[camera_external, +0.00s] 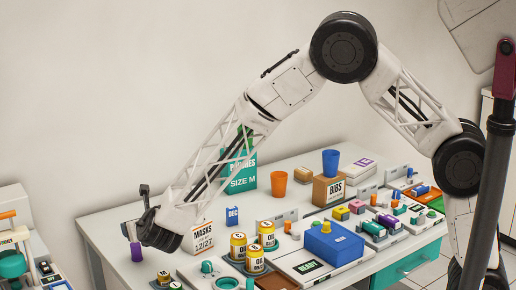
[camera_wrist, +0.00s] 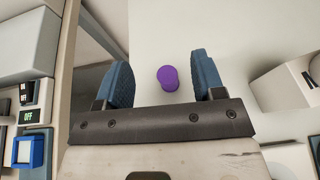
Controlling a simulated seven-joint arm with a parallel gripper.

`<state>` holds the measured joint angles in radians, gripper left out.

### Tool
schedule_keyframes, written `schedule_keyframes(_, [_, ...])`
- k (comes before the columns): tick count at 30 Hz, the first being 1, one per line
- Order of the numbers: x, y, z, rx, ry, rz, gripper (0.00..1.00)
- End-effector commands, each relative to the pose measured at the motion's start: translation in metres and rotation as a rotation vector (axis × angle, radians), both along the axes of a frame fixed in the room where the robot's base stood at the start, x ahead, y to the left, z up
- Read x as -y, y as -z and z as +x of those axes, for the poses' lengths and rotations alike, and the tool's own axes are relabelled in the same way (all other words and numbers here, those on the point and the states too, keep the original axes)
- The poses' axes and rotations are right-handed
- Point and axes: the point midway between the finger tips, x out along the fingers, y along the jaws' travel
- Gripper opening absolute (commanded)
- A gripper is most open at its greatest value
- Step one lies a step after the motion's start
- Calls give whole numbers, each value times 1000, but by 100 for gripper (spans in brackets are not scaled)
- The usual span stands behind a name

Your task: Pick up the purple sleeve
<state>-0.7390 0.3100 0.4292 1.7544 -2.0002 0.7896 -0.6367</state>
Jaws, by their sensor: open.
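The purple sleeve (camera_external: 136,251) stands on the left part of the white table in the external view, just below my gripper (camera_external: 131,229). In the wrist view the purple sleeve (camera_wrist: 168,78) is a small round-ended cylinder on the pale tabletop. It lies between the lines of my gripper's two blue fingers (camera_wrist: 160,78), a little nearer the right finger. My gripper is open and empty. The sleeve looks apart from both fingers, and the fingertips are hard to make out in the external view.
A white masks box (camera_external: 197,238) stands right of the sleeve. The table's left edge is close to the sleeve. Bare tabletop (camera_external: 112,223) lies around it.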

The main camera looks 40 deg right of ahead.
Motion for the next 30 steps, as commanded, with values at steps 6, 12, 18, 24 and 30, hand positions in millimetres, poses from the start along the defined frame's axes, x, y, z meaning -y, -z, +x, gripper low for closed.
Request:
schedule_keyframes(6, [0,7,0,1,0,1,63])
schedule_keyframes(12, [0,7,0,0,0,1,63])
schedule_keyframes(18, [0,16,0,0,0,-1,63])
schedule_keyframes(24, [0,39,0,-2,-1,-2,63])
schedule_keyframes(30, [0,59,0,0,0,-1,63])
